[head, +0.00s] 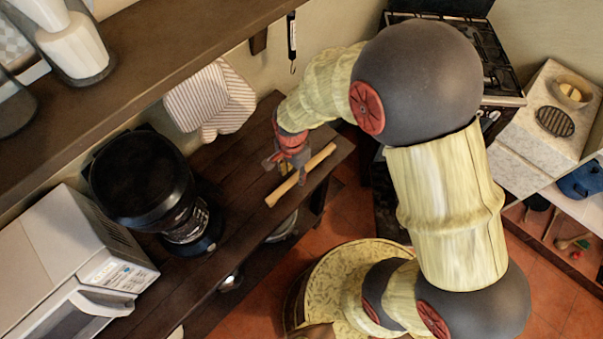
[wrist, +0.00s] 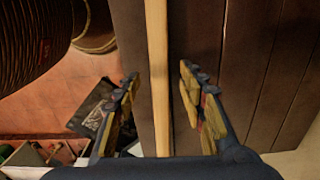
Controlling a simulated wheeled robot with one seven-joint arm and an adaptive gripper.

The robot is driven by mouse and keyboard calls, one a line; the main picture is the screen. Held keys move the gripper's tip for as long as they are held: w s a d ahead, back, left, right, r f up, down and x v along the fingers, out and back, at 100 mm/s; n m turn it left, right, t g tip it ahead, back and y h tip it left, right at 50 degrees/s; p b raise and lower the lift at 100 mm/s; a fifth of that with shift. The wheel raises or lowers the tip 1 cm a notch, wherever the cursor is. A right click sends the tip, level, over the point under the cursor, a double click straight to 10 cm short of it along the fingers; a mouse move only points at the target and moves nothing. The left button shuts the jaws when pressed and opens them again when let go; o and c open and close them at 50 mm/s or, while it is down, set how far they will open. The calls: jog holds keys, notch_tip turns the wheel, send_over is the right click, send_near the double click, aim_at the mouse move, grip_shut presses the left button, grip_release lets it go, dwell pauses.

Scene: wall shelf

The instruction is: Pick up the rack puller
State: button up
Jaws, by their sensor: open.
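The rack puller (head: 301,175) is a long, pale wooden stick lying across the dark wooden shelf near its right end. In the wrist view the rack puller (wrist: 157,75) runs nearly top to bottom between my two fingers. My gripper (head: 287,166) is over the stick in the head view. It is open, with one finger on each side of the stick, and gaps show between the stick and both fingers (wrist: 157,85). I cannot tell how far the fingertips are above the shelf. The near end of the stick is hidden behind my gripper's body in the wrist view.
A black coffee maker (head: 140,185) and a white microwave (head: 75,270) stand left on the dark shelf (head: 235,185). An upper shelf (head: 150,70) runs above, with striped oven mitts (head: 210,98) hanging below it. The stove (head: 500,75) is behind my arm.

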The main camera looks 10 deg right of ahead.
jog(key=shift+f, duration=0.9)
jog(key=shift+c, duration=0.4)
grip_shut()
